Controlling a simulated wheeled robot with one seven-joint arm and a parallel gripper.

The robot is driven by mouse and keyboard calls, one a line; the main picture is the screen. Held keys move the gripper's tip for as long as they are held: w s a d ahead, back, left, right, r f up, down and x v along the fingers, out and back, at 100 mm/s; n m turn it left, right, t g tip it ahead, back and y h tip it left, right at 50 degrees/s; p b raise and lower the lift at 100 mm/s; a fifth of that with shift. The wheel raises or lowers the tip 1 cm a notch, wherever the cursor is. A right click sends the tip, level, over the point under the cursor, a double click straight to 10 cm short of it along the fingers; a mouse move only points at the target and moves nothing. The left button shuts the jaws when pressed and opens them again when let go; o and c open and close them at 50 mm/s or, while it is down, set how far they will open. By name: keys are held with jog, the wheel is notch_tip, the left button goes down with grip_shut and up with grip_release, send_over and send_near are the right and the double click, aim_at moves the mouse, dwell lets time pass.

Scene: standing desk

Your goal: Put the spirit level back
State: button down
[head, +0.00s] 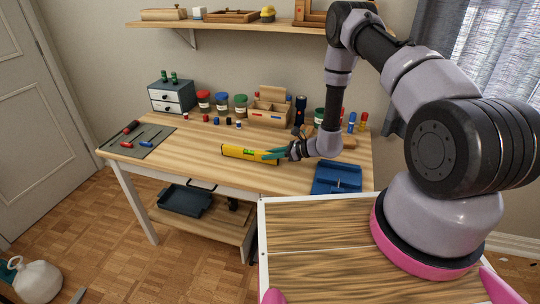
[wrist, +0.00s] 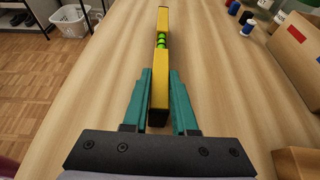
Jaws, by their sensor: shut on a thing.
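The yellow spirit level (head: 237,151) is over the middle of the wooden desk, near its front edge, in the head view. Its green vials show in the wrist view, where the level (wrist: 162,62) runs away from me along its length. My gripper (head: 280,154) is shut on the level's near end, with teal fingers on both sides of it in the wrist view (wrist: 159,108). I cannot tell whether the level touches the desk top. A blue tray (head: 336,178) with raised parts lies at the desk's right front, to the right of my gripper.
A dark mat (head: 137,140) with screwdrivers lies at the desk's left end. A small drawer cabinet (head: 172,96), several lidded jars (head: 222,103) and a wooden organizer (head: 268,112) line the back. The desk left of the level is clear.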

jog(key=shift+f, duration=0.15)
jog(key=c, duration=0.7)
grip_release()
jog(key=shift+d+r, duration=0.1)
jog(key=shift+r, duration=0.1)
jog(key=v, duration=1.1)
jog(key=shift+s+d+r, duration=0.2)
jog(key=shift+s+d, duration=0.05)
jog(key=shift+d, duration=0.05)
jog(key=s+r+n+g+h, duration=0.1)
jog(key=s+r+n, duration=0.15)
jog(key=r, duration=0.65)
jog(key=s+a+r+n+g, duration=0.15)
jog(key=r+n, duration=0.25)
jog(key=r, duration=0.6)
jog(key=s+r+n+g+h, duration=0.15)
jog(key=r+n, duration=0.25)
jog(key=r, duration=0.5)
jog(key=s+d+r+n+t+h, duration=0.3)
jog(key=s+d+r+h, duration=0.1)
jog(key=s+r, duration=0.5)
jog(key=s+d+r+n+t+h, duration=0.3)
jog(key=s+d+r, duration=0.3)
jog(key=s+r, duration=0.3)
notch_tip(320, 180, up, 3)
jog(key=shift+d+f+n+t+h, duration=0.15)
jog(key=shift+d+n+t+h, duration=0.2)
jog(key=shift+n+h, duration=0.3)
